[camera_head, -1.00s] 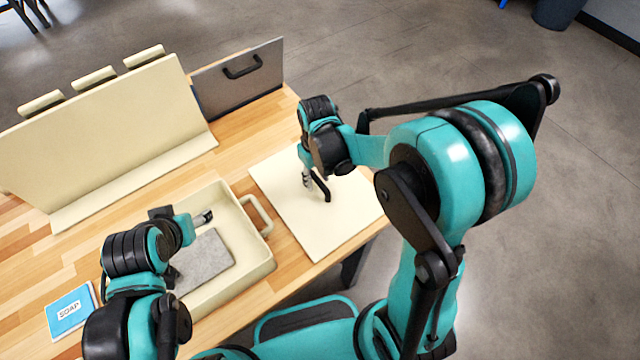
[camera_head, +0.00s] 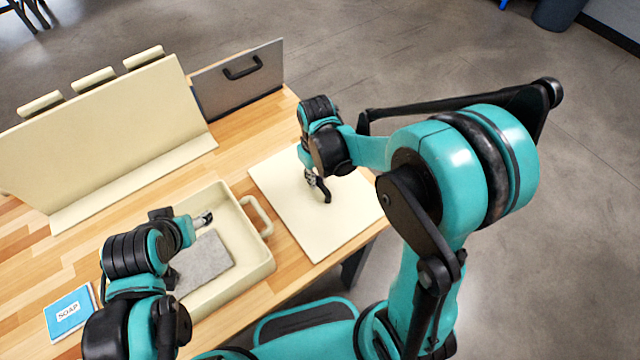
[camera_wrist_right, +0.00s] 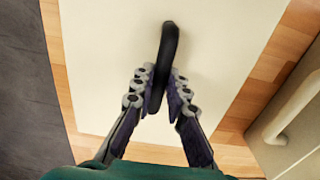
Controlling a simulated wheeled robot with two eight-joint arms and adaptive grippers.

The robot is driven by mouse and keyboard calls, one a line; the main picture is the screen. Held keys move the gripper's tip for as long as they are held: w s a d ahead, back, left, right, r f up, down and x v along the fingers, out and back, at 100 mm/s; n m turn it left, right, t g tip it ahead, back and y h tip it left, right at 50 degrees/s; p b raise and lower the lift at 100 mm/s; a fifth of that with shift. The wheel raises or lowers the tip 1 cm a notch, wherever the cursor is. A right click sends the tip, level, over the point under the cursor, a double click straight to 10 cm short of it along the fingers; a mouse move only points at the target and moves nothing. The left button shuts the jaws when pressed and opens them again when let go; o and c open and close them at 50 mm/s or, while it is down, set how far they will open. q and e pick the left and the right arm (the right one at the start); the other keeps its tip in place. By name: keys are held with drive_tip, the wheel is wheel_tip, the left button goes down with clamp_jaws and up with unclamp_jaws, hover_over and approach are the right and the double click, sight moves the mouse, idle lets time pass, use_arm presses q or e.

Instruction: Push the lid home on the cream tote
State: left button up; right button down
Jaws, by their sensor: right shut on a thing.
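The cream tote (camera_head: 262,268) is an open tray near the table's front edge, with a loop handle on its right wall. A grey slab lies inside it. The flat cream lid (camera_head: 300,222) lies on the table just right of the tote, and it also shows in the right wrist view (camera_wrist_right: 105,55). My right gripper (camera_head: 318,182) is shut on the lid's black handle (camera_wrist_right: 168,50), with one finger on each side. My left gripper (camera_head: 203,218) is over the tote; its fingers are too small to tell open from shut.
A cream upright panel on a base (camera_head: 100,130) stands behind the tote. A grey panel with a black handle (camera_head: 240,85) stands at the back. A blue soap packet (camera_head: 70,312) lies at the left. Bare wood lies between the upright panel and the tote.

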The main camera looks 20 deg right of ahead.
wheel_tip(320, 180, up, 13)
drive_tip(key=p, duration=0.9)
idle(0.5)
